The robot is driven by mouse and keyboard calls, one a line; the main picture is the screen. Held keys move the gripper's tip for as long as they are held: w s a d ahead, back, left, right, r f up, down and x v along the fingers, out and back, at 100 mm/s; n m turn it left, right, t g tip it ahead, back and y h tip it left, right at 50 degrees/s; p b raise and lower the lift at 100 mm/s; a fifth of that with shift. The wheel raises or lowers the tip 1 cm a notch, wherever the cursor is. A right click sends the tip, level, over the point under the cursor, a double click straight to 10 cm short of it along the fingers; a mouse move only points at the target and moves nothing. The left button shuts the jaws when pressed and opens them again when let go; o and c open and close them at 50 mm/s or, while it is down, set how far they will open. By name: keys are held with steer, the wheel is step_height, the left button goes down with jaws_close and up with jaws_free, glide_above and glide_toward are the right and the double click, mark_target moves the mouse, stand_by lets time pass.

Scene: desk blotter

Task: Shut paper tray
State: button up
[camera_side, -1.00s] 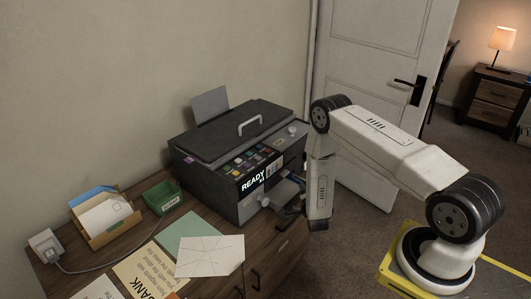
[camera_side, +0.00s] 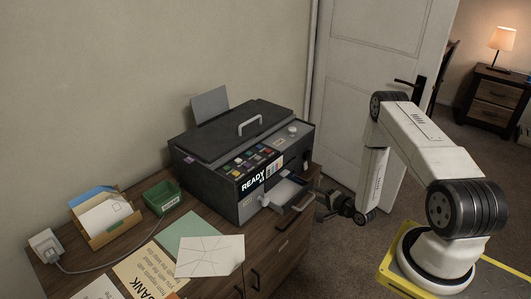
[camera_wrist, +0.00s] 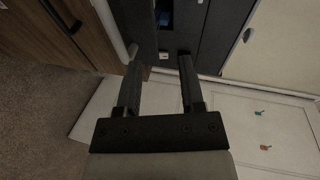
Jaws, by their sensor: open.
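The dark printer (camera_side: 215,160) stands on the wooden desk, with "READY" on its front. Its paper tray (camera_side: 299,205) sticks out of the lower front, with white paper in it. My gripper (camera_side: 322,204) is just right of the tray's outer end in the side view, apart from it as far as I can tell. In the wrist view my gripper (camera_wrist: 158,62) has its two dark fingers spread with nothing between them. Dark printer parts (camera_wrist: 210,35) show beyond the fingertips there; I cannot clearly make out the tray's edge.
Loose papers (camera_side: 210,255), a green box (camera_side: 162,196) and a card holder (camera_side: 105,222) lie left of the printer. A white door (camera_side: 345,130) stands behind my arm.

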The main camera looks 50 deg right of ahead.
steer(key=shift+s+n+y, duration=0.5)
steer(key=shift+s+y, duration=1)
steer(key=shift+s, duration=0.3)
glide_toward(307, 202)
steer(key=shift+w+f, duration=0.85)
steer(key=shift+w, duration=0.15)
steer(key=shift+d+t, duration=0.1)
steer(key=shift+t, duration=0.3)
steer(key=shift+w+f, duration=0.25)
steer(key=shift+w, duration=1.05)
steer(key=shift+w+f, duration=0.2)
steer(key=shift+w, duration=1.05)
steer(key=shift+w+f, duration=0.25)
steer(key=shift+w, duration=1.05)
jaws_close()
